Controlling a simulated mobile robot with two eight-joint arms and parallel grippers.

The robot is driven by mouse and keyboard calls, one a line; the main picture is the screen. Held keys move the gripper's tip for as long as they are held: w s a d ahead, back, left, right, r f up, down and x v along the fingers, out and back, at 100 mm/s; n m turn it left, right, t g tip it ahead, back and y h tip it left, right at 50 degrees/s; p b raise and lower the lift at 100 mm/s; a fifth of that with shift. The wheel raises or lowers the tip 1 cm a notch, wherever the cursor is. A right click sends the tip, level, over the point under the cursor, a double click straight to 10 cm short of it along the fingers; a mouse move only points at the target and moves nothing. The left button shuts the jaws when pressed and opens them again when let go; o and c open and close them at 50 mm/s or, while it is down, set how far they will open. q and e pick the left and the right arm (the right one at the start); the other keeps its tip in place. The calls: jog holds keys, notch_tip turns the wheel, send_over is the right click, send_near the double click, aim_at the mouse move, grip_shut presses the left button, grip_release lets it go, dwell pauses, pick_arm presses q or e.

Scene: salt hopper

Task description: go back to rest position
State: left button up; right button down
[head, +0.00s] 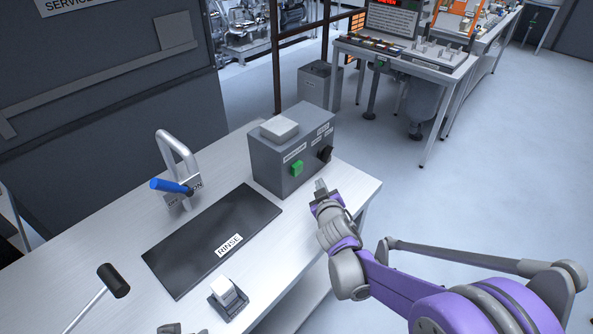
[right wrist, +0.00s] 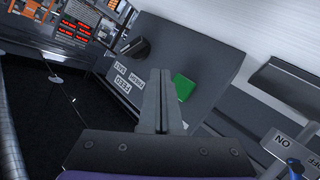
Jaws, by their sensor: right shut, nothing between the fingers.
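My right gripper (head: 321,189) is shut and empty. It hangs just in front of the grey control box (head: 272,160) on the bench, near the bench's right edge. In the right wrist view its shut fingers (right wrist: 160,105) point at the box face, which bears a green button (right wrist: 184,87), a black knob (right wrist: 134,48) and several white labels. The green button (head: 297,168) and black knob (head: 324,153) also show in the head view. I cannot tell whether the fingertips touch the box. A grey shape at the bottom edge of the head view is too cut off to identify.
Another table (head: 440,62) stands behind. Floor at right (head: 500,170) is clear.

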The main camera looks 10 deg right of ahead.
jog(key=shift+w, duration=0.1)
jog(key=s+f+m+g, duration=0.1)
jog(key=s+g, duration=0.3)
jog(key=s, duration=1.2)
jog(key=s+f+m+g+y, duration=0.1)
jog(key=s+g, duration=0.4)
jog(key=s, duration=1)
jog(key=shift+s+a+f+m, duration=0.2)
jog(key=shift+s+f+m, duration=0.15)
jog(key=shift+f+m, duration=0.65)
jog(key=shift+r, duration=0.2)
